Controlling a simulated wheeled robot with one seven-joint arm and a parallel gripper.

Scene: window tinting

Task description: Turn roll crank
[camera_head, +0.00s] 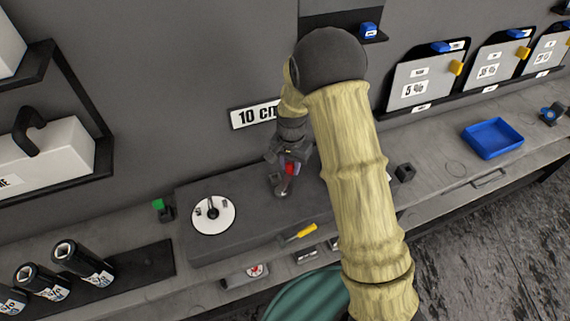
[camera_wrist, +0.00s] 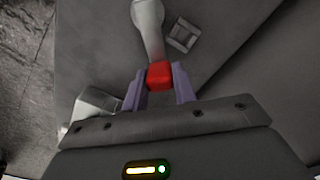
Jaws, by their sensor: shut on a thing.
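The roll crank has a red handle (camera_wrist: 159,75) on a grey metal arm (camera_wrist: 148,22). In the head view the red handle (camera_head: 290,168) shows beside my gripper, above the grey bench unit (camera_head: 245,205). My gripper (camera_wrist: 159,88) has its two purple fingers on either side of the red handle and is shut on it. In the head view my gripper (camera_head: 289,163) points down at the crank, and my arm hides much of the area to its right. The crank's pivot is hard to make out.
A white round dial (camera_head: 226,216) lies on the unit to the left, with a yellow-handled tool (camera_head: 301,231) at its front edge. A blue tray (camera_head: 492,138) sits on the right bench. A "10 cm" sign (camera_head: 252,115) is on the wall behind.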

